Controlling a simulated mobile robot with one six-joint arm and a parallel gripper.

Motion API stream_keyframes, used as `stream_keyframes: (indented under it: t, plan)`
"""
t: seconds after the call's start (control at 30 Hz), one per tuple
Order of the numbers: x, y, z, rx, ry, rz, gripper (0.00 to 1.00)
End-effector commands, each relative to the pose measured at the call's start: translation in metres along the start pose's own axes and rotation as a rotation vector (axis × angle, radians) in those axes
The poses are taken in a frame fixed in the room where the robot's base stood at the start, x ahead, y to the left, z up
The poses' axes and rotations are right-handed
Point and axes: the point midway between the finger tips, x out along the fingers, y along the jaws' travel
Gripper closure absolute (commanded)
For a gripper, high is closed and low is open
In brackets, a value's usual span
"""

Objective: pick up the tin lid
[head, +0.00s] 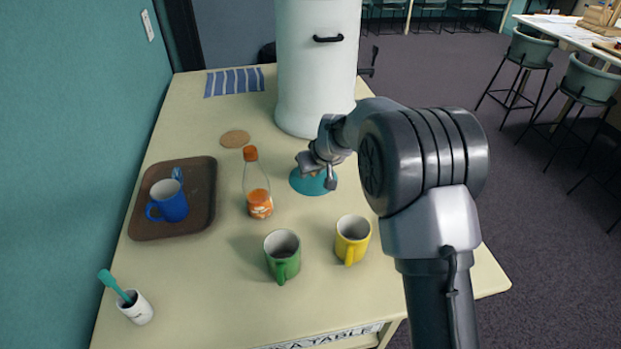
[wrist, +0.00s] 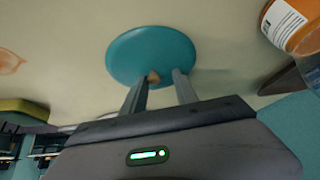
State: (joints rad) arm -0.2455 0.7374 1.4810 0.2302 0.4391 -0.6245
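The tin lid (head: 304,186) is a flat teal disc lying on the cream table, with a small tan knob. The wrist view shows the lid (wrist: 140,48) nearly whole, with its knob (wrist: 153,77) near its lower edge there. My gripper (head: 318,172) is low over the lid and hides part of it in the head view. In the wrist view my gripper (wrist: 158,84) has its two fingers apart, with the knob between the tips. The fingers do not visibly touch the knob.
An orange-capped bottle (head: 257,190) stands close left of the lid. A large white canister (head: 310,85) is behind it. Green (head: 283,262) and yellow (head: 352,242) mugs stand in front. A brown tray (head: 203,205) with a blue mug (head: 172,203) is at left.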

Motion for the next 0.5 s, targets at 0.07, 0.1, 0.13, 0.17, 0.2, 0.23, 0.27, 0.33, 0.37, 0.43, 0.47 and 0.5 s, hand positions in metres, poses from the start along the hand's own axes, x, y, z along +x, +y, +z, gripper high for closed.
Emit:
stream_keyframes:
  t: [0.07, 0.1, 0.13, 0.17, 0.2, 0.23, 0.27, 0.33, 0.37, 0.43, 0.47, 0.5]
  plan:
    - [0.0029, 0.0, 0.0046, 0.001, -0.009, -0.001, 0.96]
    - [0.0031, 0.0, 0.0049, 0.001, -0.01, -0.001, 1.0]
    - [0.0032, -0.0001, 0.0051, 0.001, -0.01, -0.002, 1.0]
    - [0.0033, -0.0001, 0.0053, 0.001, -0.01, -0.002, 1.0]
    - [0.0035, -0.0002, 0.0057, 0.0, -0.011, -0.002, 1.0]
    - [0.0036, -0.0002, 0.0059, 0.0, -0.011, -0.002, 1.0]
    - [0.0038, -0.0003, 0.0061, 0.0, -0.012, -0.002, 1.0]
    - [0.0041, -0.0004, 0.0066, 0.0, -0.013, -0.002, 1.0]
    - [0.0042, -0.0005, 0.0068, 0.0, -0.013, -0.003, 1.0]
    - [0.0045, -0.0007, 0.0073, 0.0, -0.014, -0.003, 1.0]
    - [0.0046, -0.0008, 0.0075, 0.001, -0.015, -0.003, 1.0]
    - [0.0047, -0.0009, 0.0078, 0.001, -0.016, -0.003, 1.0]
